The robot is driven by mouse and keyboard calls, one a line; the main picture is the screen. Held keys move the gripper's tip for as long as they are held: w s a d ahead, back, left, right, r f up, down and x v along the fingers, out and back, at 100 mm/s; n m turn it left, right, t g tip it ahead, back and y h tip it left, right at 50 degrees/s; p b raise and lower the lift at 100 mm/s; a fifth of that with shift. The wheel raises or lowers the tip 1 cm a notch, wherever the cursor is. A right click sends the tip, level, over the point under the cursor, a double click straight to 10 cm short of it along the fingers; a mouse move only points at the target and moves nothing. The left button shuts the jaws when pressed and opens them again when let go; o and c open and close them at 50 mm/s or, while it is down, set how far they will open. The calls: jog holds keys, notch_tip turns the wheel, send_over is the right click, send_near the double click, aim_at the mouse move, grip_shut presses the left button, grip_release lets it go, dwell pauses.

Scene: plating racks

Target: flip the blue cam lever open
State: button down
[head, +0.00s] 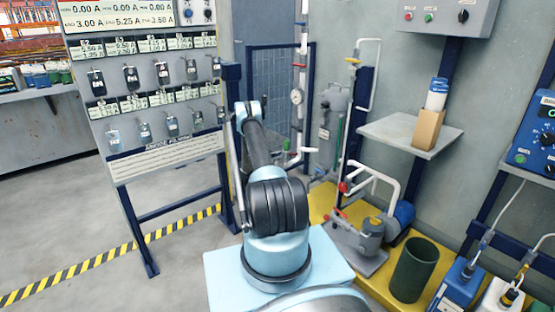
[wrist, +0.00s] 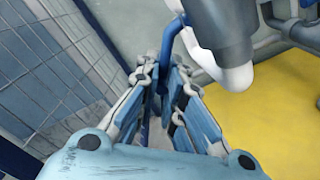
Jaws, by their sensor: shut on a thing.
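The blue cam lever (wrist: 168,48) shows in the wrist view as a thin bent blue bar beside a grey pipe fitting (wrist: 222,28). It runs down from the fitting's side to between my fingertips. My gripper (wrist: 163,82) is shut on the lever's lower end. In the head view my arm reaches towards the pipework, and I cannot make out the gripper or the lever there.
A blue-framed mesh panel (wrist: 50,75) stands close on the left of my gripper. A white pipe elbow (wrist: 232,75) sits under the fitting. In the head view, a pump (head: 365,235) and a dark green bin (head: 414,268) stand on the yellow floor plate.

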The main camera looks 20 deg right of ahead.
jog(key=shift+w+a+r+m, duration=0.15)
jog(key=shift+m, duration=0.35)
dwell(0.3)
notch_tip(320, 180, up, 6)
jog(key=m, duration=1.3)
jog(key=shift+w+r, duration=0.25)
jog(key=c, duration=1.7)
grip_release()
